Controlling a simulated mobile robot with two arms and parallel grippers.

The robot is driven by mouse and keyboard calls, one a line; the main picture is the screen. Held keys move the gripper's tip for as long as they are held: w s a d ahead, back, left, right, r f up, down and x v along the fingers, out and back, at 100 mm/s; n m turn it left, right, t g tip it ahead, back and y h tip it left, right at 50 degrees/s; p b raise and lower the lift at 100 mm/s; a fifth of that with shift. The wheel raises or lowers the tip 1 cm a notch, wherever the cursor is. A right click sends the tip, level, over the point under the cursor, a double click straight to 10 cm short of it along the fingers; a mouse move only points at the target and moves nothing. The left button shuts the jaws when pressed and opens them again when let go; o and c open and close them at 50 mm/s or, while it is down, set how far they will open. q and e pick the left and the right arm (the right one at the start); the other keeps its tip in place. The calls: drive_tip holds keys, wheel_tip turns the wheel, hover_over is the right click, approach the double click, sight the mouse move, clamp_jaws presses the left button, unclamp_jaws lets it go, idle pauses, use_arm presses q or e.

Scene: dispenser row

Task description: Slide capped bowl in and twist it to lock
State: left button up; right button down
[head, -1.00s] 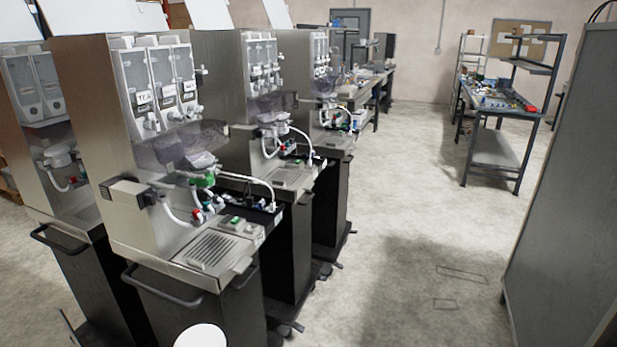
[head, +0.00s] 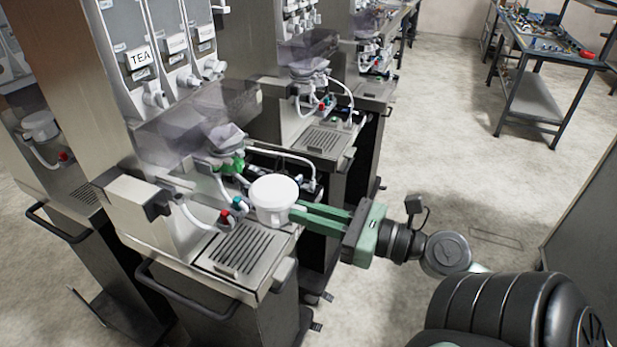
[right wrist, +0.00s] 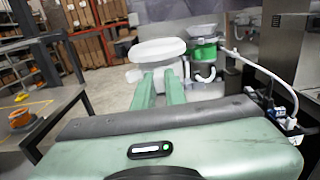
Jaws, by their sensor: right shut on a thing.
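The white capped bowl (head: 272,193) is upright in my right gripper (head: 296,212), above the slotted drip tray of the near dispenser. The gripper's green fingers come from the right and are shut on it. The bowl also shows in the right wrist view (right wrist: 157,50), at the far end of the fingers (right wrist: 165,80). The near dispenser (head: 165,240) has a green fitting (head: 236,163) under a clear hopper, behind and left of the bowl. The fitting also shows in the right wrist view (right wrist: 203,53), right of the bowl and apart from it. My left gripper is not in view.
White hoses with red and blue ends, including a red one (head: 224,214), lie close to the bowl's left. The drip tray (head: 245,250) is below. More dispensers stand behind and to the left. A work table (head: 530,70) stands far right; the floor between is clear.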

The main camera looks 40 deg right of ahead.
drive_tip(key=shift+w+r, duration=0.1)
drive_tip(key=shift+w, duration=0.15)
drive_tip(key=p+x, duration=0.2)
drive_tip(key=x, duration=0.2)
drive_tip(key=shift+w+p, duration=0.15)
drive_tip(key=shift+p, duration=0.2)
drive_tip(key=shift+p+x, duration=0.7)
drive_tip(key=shift+x, duration=0.5)
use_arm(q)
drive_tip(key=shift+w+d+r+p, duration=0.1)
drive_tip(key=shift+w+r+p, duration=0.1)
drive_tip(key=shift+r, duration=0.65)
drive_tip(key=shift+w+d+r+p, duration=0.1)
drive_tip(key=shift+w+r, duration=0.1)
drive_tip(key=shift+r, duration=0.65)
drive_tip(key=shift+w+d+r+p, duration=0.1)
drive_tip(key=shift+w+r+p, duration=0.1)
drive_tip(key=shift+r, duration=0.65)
use_arm(e)
drive_tip(key=shift+x, duration=1)
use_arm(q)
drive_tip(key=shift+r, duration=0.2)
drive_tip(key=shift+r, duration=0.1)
